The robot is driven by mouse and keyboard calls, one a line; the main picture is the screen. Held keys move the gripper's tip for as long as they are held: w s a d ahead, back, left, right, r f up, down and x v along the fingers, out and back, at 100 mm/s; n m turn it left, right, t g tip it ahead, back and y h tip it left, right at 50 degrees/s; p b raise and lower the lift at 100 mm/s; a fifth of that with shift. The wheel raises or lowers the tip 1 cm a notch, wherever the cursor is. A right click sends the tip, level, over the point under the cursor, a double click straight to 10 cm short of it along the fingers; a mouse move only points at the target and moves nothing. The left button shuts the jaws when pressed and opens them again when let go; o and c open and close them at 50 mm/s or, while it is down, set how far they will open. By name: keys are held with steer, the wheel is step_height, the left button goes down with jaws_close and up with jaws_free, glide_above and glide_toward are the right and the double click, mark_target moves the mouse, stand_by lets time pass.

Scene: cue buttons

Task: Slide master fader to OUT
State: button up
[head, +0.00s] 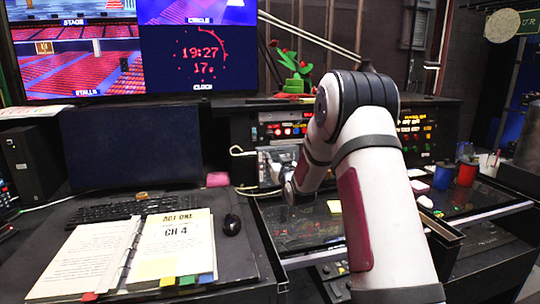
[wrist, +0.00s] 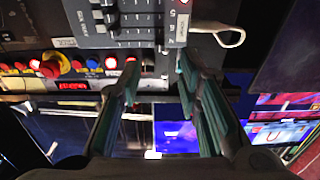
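A grey fader panel (wrist: 130,22) fills the top of the wrist view, which looks turned over. It has several dark slots, small caps at its left side and a lit red button (wrist: 183,3). I cannot tell which cap is the master fader, and the OUT label is not readable. My gripper (wrist: 158,70) is open, with its two fingers apart at the near edge of the panel and nothing seen between them. In the head view the panel (head: 277,160) is partly visible beside my wrist, and the fingers are hidden by my arm.
A row of red, yellow and blue buttons (wrist: 70,66) lies beside the panel. A white cable (wrist: 228,38) loops close to the right finger.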

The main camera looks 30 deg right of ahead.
mark_target(270, 152)
steer(key=shift+x, duration=3.6)
steer(key=shift+f, duration=0.1)
jaws_close()
